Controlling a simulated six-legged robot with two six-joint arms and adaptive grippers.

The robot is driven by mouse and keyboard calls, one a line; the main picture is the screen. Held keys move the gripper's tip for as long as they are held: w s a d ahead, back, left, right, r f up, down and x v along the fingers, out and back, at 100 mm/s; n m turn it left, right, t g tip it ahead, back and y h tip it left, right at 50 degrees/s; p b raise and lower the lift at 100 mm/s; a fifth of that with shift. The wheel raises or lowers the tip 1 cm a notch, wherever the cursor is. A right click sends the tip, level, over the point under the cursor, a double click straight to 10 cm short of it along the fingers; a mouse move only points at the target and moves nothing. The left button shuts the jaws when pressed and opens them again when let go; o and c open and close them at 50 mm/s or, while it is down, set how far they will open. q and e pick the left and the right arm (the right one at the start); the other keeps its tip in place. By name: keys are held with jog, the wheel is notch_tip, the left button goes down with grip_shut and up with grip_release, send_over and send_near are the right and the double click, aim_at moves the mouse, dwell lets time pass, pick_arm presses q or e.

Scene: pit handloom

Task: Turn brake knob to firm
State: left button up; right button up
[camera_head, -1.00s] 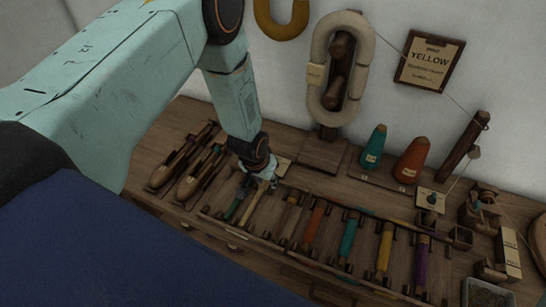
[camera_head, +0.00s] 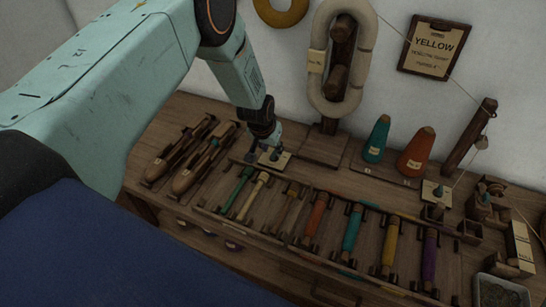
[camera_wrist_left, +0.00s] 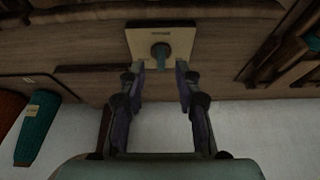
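A small pale square plate (camera_head: 281,162) with a knob stands on the bench near my left gripper (camera_head: 271,146). In the left wrist view the plate (camera_wrist_left: 180,38) has a dark round knob (camera_wrist_left: 161,50) with a teal bar pointing toward my palm. The left gripper (camera_wrist_left: 161,74) is open, one finger on each side of the bar, tips near the plate's edge, with gaps showing. The plate's lettering is too small to read. A similar plate with a knob (camera_head: 432,190) stands further right; no frame tells which is the brake knob. My right gripper is out of view.
A rack of coloured bobbins (camera_head: 352,230) lies in front of the plate. Wooden shuttles (camera_head: 200,160) lie to the left. A cream yarn skein (camera_head: 318,60) hangs behind, with teal (camera_head: 376,140) and orange (camera_head: 415,153) cones to the right.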

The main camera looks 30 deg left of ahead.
aim_at(273, 154)
pick_arm(q)
jog(key=b+x, duration=0.1)
jog(key=x, duration=0.2)
jog(key=shift+w+a+f, duration=0.1)
jog(key=shift+f, duration=0.05)
jog(key=shift+c, duration=0.3)
grip_shut()
